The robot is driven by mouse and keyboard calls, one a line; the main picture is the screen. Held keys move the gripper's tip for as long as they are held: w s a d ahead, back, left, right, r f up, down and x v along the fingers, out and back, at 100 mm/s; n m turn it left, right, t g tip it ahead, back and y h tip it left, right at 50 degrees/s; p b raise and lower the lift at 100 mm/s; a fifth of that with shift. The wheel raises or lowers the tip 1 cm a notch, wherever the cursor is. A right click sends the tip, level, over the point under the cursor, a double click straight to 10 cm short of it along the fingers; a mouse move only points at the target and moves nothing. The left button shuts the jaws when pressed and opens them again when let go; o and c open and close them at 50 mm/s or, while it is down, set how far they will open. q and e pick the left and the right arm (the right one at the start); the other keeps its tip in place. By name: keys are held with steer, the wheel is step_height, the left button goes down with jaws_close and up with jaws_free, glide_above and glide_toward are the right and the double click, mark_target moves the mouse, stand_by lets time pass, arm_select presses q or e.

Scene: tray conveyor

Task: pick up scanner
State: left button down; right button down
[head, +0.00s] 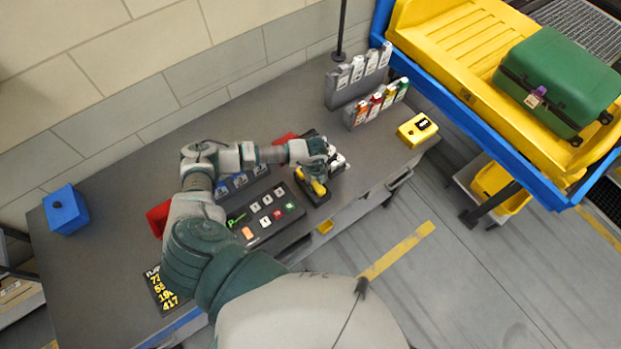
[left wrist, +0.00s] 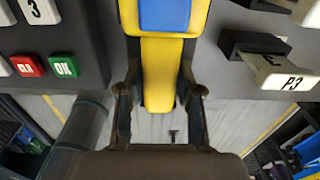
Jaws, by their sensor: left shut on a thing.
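The scanner is yellow with a blue panel on top. In the left wrist view the scanner (left wrist: 160,75) lies lengthwise between the two fingers of my left gripper (left wrist: 160,105), which is shut on it. In the head view the scanner (head: 318,187) shows as a small yellow piece under my left gripper (head: 317,172), over a dark stand at the desk's front edge. The gripper and wrist hide much of it there. I cannot tell whether the scanner is clear of its stand. My right gripper is not in view.
A keypad panel (head: 262,212) is left of the scanner. A P3-marked handle (left wrist: 285,75) is close on the right in the wrist view. A yellow box (head: 417,130), label racks (head: 358,75) and a blue box (head: 66,209) stand on the desk. A conveyor tray (head: 440,50) holds a green case (head: 560,80).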

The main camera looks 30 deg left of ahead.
mark_target(317, 185)
arm_select(q)
steer(key=shift+r, duration=0.45)
step_height(317, 185, up, 2)
steer(key=shift+w+r+b, duration=0.1)
steer(key=shift+b, duration=0.45)
steer(key=shift+s+d+r, duration=0.15)
steer(key=shift+s+d, duration=0.15)
steer(key=shift+d, duration=0.3)
steer(key=s+d+r+b, duration=0.1)
steer(key=s+d, duration=0.1)
steer(key=d, duration=0.5)
steer(key=s+d+b, duration=0.2)
steer(key=s+d, duration=0.1)
steer(key=d, duration=0.4)
steer(key=shift+s+r+b, duration=0.3)
steer(key=shift+s+r, duration=0.05)
steer(key=shift+a, duration=0.15)
